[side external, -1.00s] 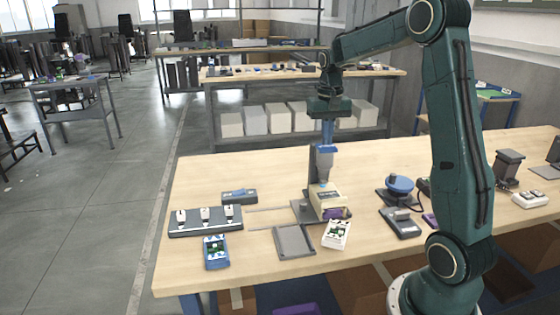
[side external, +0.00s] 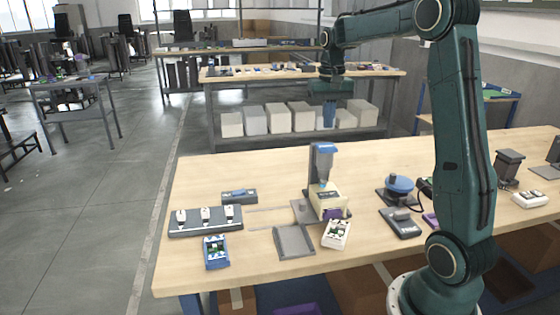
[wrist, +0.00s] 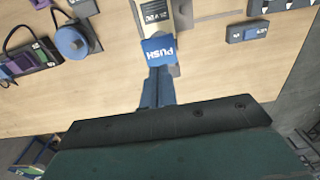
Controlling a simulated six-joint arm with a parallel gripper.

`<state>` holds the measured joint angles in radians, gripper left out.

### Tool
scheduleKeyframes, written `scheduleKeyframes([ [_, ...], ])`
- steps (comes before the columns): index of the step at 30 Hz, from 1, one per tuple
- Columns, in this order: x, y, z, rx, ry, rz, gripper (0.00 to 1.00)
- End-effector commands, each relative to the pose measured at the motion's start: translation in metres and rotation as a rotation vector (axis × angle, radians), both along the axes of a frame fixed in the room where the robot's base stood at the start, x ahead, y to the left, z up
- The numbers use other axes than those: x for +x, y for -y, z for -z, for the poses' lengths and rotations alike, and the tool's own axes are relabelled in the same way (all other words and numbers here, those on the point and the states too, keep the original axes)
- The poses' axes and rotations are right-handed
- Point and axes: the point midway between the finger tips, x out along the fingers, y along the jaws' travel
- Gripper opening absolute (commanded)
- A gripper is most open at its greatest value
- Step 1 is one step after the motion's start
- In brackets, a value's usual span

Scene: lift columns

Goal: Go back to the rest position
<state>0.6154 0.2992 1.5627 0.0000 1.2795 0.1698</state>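My gripper (side external: 329,116) hangs above the back of the workbench, clear of the column device (side external: 323,165) and holding nothing that I can see.
On the bench (side external: 230,275) are a grey tray (side external: 294,240), a white device (side external: 337,234), a blue device (side external: 215,252), a black rack (side external: 205,221) and a round blue knob unit (side external: 398,186). A shelf table (side external: 230,75) stands behind. The bench's back left is clear.

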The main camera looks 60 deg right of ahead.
Motion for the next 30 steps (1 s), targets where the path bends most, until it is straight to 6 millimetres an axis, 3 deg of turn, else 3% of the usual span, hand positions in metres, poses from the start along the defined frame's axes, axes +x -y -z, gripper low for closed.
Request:
scheduleKeyframes([
  [20, -0.001, -0.003, -0.011, -0.002, 0.004, -0.006, 0.00],
  [26, -0.004, -0.025, -0.020, -0.018, 0.027, -0.052, 0.00],
  [30, -0.012, -0.053, -0.031, -0.040, 0.059, -0.114, 0.00],
])
